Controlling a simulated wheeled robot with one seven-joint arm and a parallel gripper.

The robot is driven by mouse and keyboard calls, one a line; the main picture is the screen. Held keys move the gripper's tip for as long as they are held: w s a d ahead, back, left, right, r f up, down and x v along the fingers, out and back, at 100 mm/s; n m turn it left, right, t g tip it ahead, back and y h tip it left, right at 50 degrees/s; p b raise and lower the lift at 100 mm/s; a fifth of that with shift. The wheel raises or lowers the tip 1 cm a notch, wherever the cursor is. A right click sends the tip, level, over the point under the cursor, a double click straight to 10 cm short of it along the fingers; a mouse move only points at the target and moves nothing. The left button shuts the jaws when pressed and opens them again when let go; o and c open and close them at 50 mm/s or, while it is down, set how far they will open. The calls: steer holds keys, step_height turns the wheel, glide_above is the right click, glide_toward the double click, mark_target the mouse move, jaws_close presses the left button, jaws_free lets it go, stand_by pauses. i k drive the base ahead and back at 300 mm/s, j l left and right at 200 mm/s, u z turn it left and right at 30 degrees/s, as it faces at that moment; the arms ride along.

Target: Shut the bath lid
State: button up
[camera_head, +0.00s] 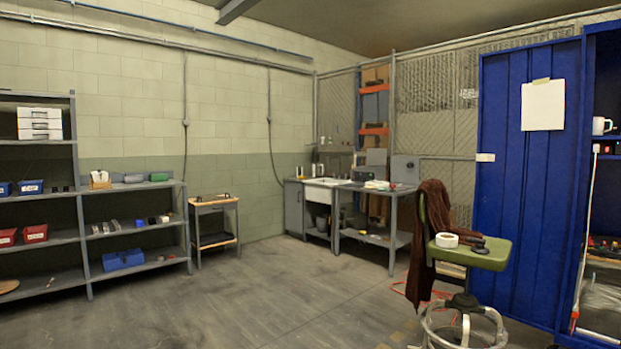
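My gripper is not in view. The bath and its lid are too small and far off to pick out surely. On the far workbench (392,192) along the back wall, a small grey panel (376,157) stands upright. I cannot tell whether either one is the bath lid. A white basin (328,182) sits in the counter to the left of these.
A green stool (470,252) with a brown cloth (430,235) stands at the right front. A blue locker door (525,200) is open at the right. Grey shelves (138,222) and a small side table (214,205) line the left. The middle floor is clear.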

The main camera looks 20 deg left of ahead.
mark_target(378, 157)
steer(key=u, duration=0.3)
steer(key=i+u, duration=0.25)
steer(key=i, duration=0.55)
steer(key=i+j+u, duration=0.15)
steer(key=i+u, duration=0.2)
steer(key=i, duration=0.3)
steer(key=i+u, duration=0.35)
steer(key=i, duration=0.3)
steer(key=i+l+u, duration=0.35)
steer(key=i, duration=0.3)
steer(key=i+j, duration=0.1)
steer(key=i, duration=0.5)
steer(key=i+z, duration=0.15)
steer(key=i, duration=0.45)
steer(key=i+j, duration=0.2)
steer(key=i, duration=0.4)
steer(key=i+l+z, duration=0.15)
steer(key=i+z, duration=0.3)
steer(key=i, duration=0.25)
steer(key=i+z, duration=0.45)
steer(key=i, duration=0.25)
steer(key=i+j+z, duration=0.4)
steer(key=i, duration=0.25)
